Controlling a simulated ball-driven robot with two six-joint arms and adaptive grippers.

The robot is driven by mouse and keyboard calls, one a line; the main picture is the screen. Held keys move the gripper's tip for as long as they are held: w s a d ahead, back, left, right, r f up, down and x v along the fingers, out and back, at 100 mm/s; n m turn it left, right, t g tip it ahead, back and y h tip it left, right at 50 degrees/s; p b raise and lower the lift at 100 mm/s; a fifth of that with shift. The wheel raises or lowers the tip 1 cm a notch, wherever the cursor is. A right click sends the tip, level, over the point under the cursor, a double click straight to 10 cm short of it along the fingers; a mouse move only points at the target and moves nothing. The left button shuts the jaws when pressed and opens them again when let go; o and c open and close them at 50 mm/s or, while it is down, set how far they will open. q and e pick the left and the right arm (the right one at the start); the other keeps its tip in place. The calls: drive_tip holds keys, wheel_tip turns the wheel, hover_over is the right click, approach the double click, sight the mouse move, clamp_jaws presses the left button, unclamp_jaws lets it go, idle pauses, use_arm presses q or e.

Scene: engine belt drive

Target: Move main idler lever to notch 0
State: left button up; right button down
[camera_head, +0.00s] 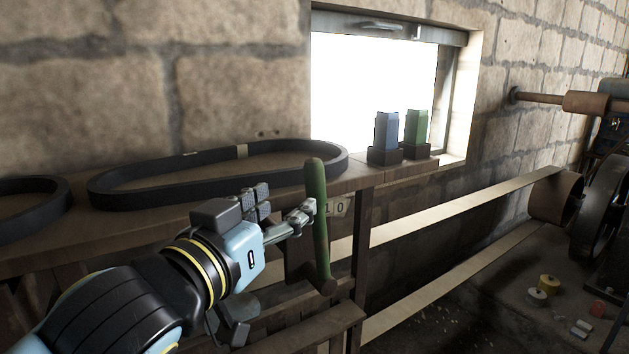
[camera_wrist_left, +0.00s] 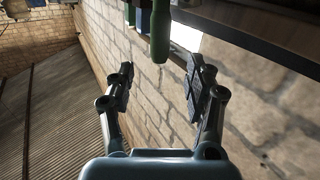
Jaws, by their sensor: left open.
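The main idler lever (camera_head: 317,205) has a green handle and stands nearly upright beside the bench, leaning slightly. A small plate marked 1 and 0 (camera_head: 335,208) sits just to the right of its handle. In the left wrist view the green handle (camera_wrist_left: 160,35) shows at the top, beyond the fingertips. My left gripper (camera_head: 284,202) is open and empty, just left of the handle. In the left wrist view its two fingers (camera_wrist_left: 160,68) are spread wide with nothing between them. The notches cannot be made out. My right gripper is not in view.
A black belt (camera_head: 120,188) lies on the wooden bench behind my gripper, with another at the far left. A blue block (camera_head: 387,130) and a green block (camera_head: 416,127) stand by the window. A flat belt (camera_head: 450,208) runs right to a pulley (camera_head: 555,197).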

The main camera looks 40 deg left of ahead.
sight(310, 182)
use_arm(q)
drive_tip(key=w, duration=0.3)
drive_tip(key=w+a+p, duration=0.1)
drive_tip(key=w, duration=0.3)
drive_tip(key=w+a+p, duration=0.1)
drive_tip(key=w, duration=0.2)
drive_tip(key=shift+w+r, duration=0.2)
drive_tip(key=shift+w, duration=0.1)
clamp_jaws()
drive_tip(key=shift+a, duration=0.1)
